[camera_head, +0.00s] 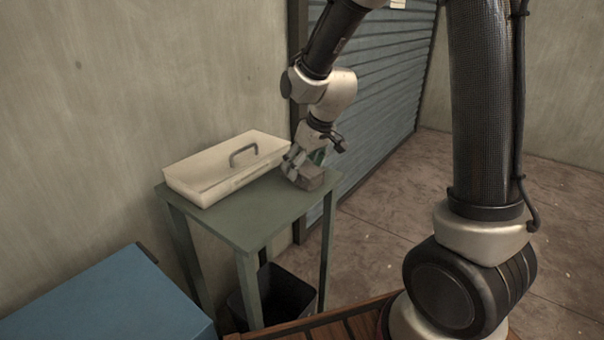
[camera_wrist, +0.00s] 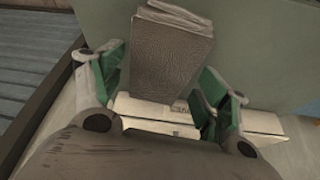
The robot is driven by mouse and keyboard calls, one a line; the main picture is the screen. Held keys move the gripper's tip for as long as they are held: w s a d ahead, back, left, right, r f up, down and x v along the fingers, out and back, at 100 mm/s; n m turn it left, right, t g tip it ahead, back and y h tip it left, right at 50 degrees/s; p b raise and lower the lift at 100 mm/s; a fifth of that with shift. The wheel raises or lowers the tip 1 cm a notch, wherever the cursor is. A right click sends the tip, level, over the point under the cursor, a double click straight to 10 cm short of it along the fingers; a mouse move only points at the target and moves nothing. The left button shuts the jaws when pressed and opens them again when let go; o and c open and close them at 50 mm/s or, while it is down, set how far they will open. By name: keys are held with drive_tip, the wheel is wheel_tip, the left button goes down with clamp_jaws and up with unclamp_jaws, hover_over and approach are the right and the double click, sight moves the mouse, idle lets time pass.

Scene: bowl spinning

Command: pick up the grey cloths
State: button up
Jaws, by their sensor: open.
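The grey cloths (camera_head: 310,179) are a small folded stack on the right end of the green table (camera_head: 238,222). In the wrist view the cloths (camera_wrist: 170,52) show a textured grey top, with folded layers at the upper edge. My gripper (camera_head: 297,164) is low over the table, right at the cloths. In the wrist view my gripper (camera_wrist: 163,75) is open, one green-padded finger to each side of the stack. I cannot tell whether the fingers touch the cloths.
A dark bin (camera_head: 284,294) is under the table. A blue cabinet (camera_head: 108,300) is at lower left. A grey shutter (camera_head: 385,85) stands behind.

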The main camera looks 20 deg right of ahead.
drive_tip(key=shift+x, duration=0.85)
drive_tip(key=shift+f, duration=0.2)
drive_tip(key=shift+c, duration=0.2)
drive_tip(key=c, duration=1.1)
